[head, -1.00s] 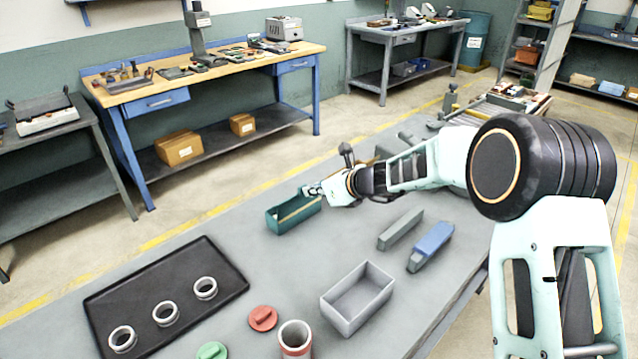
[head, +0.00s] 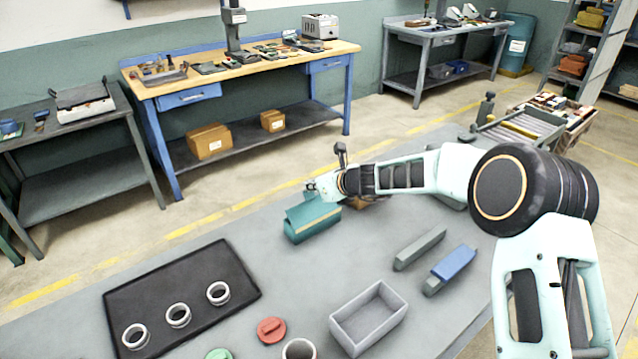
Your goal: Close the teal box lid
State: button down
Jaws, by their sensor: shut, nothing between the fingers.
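The teal box (head: 312,229) stands on the grey table, beyond the black tray. Its teal lid (head: 309,214) lies over the top of the box and looks shut or nearly so; I cannot tell whether it is fully down. My gripper (head: 312,190) is shut and empty, at the lid's far right edge. I cannot tell whether the fingers touch the lid. The wrist hides what lies behind it.
A black tray (head: 150,270) holds three pale rings. A grey open bin (head: 372,340), a grey block (head: 420,249), a blue-topped block (head: 452,268) and a red lidded piece (head: 271,330) lie nearer.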

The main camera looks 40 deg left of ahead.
jog(key=shift+p+x, duration=1.05)
jog(key=shift+a+r, duration=0.15)
jog(key=shift+a, duration=0.05)
jog(key=shift+a+f+h+p, duration=0.3)
jog(key=shift+h+p, duration=0.1)
jog(key=shift+p, duration=0.15)
jog(key=shift+w+f, duration=0.1)
dwell(0.4)
jog(key=shift+d+r+p, duration=0.15)
jog(key=shift+r+p, duration=0.6)
jog(key=shift+r, duration=0.15)
